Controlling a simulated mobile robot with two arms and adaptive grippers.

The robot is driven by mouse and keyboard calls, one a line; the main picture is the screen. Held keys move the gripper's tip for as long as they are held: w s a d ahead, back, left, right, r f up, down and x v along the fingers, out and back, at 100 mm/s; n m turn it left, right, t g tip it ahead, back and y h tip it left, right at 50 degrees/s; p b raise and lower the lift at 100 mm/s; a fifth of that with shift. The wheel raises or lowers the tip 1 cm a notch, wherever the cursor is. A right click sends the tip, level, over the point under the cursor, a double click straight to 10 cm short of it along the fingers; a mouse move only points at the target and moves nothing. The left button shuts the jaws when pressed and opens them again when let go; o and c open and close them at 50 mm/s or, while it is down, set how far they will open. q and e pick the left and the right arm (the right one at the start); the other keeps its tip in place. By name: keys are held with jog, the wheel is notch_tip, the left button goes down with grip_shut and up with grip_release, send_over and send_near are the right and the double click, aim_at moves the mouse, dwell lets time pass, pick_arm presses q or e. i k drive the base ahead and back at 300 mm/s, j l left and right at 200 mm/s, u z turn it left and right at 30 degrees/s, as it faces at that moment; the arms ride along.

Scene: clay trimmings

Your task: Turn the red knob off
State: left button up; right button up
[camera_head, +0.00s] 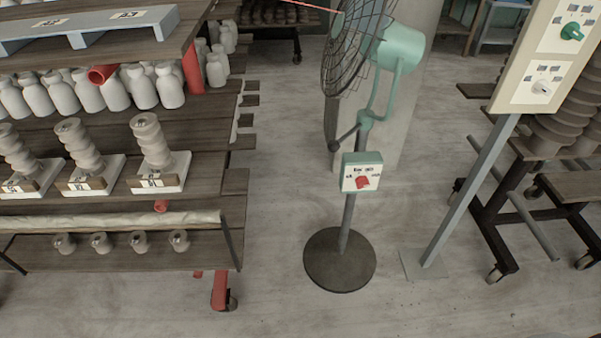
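The red knob (362,182) sits on the white face of a small control box (349,160) with a green edge. The box is mounted on the pole of a green standing fan (400,47), whose round dark base (340,260) rests on the floor. The knob looks tilted, with small dark labels around it that are too small to read. Neither of my grippers shows in the head view, and nothing touches the knob.
A wooden shelf cart (235,180) with white bottles and clay pieces stands at the left. A panel on a grey post (468,195) carries a green knob (571,31) and a white knob (541,88). A dark wheeled rack stands at the right. The floor (270,300) before the fan is clear.

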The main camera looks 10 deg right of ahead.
aim_at(362, 182)
jog(key=z, duration=0.85)
